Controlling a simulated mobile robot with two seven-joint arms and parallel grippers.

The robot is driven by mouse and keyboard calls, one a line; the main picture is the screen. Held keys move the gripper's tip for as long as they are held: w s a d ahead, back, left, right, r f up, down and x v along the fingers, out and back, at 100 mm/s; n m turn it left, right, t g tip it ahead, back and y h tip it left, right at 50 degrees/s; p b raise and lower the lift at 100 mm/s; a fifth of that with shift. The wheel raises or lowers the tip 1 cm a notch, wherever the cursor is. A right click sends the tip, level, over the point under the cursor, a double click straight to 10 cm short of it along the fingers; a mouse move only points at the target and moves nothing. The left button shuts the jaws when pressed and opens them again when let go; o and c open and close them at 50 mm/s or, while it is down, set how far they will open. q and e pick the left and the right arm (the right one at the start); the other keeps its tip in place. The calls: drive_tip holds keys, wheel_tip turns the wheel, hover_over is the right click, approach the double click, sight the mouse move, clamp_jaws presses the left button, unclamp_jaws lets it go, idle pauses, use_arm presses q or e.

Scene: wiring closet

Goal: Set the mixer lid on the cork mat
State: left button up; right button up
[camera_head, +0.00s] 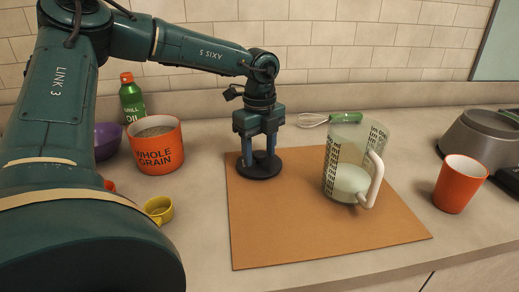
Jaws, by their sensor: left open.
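The mixer lid (259,170), a dark round disc, lies flat on the cork mat (275,235) near its back left corner. My left gripper (258,156) points straight down over the lid. Its two blue-grey fingers are apart, with their tips at the lid's top; whether they touch it I cannot tell. The middle of the lid is partly hidden by the fingers. My right gripper is not in view.
A clear jug (343,155) with a white handle stands on the mat's right part. A whisk (330,118) lies behind it. An orange cup (455,184) and a grey appliance (480,138) stand right. A whole-grain tub (156,146), green bottle (132,98) and yellow cup (159,210) stand left. The mat's front is clear.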

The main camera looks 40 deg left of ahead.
sight(259, 153)
use_arm(q)
wheel_tip(259, 153, up, 12)
drive_tip(key=p, duration=0.1)
drive_tip(key=shift+r, duration=0.2)
idle(0.9)
